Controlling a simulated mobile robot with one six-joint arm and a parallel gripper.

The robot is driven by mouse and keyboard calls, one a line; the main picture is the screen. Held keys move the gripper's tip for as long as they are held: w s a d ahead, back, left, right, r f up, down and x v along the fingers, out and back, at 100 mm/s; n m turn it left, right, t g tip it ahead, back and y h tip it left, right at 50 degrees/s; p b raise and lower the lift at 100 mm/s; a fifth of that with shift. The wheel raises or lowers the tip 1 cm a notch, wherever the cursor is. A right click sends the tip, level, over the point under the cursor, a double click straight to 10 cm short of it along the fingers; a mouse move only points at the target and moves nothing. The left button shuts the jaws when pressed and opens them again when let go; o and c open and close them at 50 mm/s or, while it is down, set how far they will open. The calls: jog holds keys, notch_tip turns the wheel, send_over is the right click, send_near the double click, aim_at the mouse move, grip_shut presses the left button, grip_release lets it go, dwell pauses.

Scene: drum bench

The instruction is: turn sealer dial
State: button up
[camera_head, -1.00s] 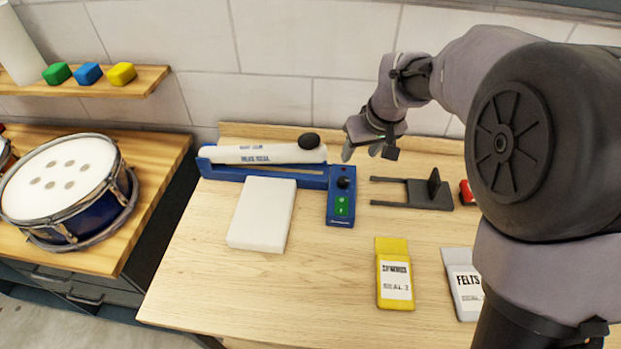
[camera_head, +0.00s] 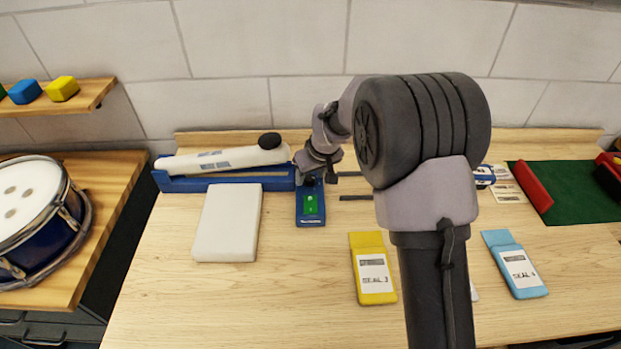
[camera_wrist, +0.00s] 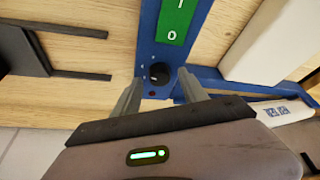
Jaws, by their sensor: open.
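The blue sealer (camera_head: 185,183) lies along the back of the bench, with a white arm (camera_head: 220,158) that ends in a black knob (camera_head: 269,141). Its control end (camera_head: 308,218) carries a green switch plate. The black round dial (camera_wrist: 159,73) shows in the wrist view on the blue panel beside that plate. My gripper (camera_wrist: 158,92) is open, with one finger on each side of the dial in that view. I cannot tell whether the fingers touch it. In the head view my gripper (camera_head: 318,177) is over the control end and hides most of the dial.
A white block (camera_head: 227,223) lies left of the control end. A yellow packet (camera_head: 372,268) and a blue packet (camera_head: 514,265) lie at the front. A dark forked holder (camera_wrist: 25,45) is beside the sealer. A drum (camera_head: 35,215) stands on the left bench.

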jog(key=shift+w+f, duration=0.1)
jog(key=shift+f, duration=0.2)
grip_shut()
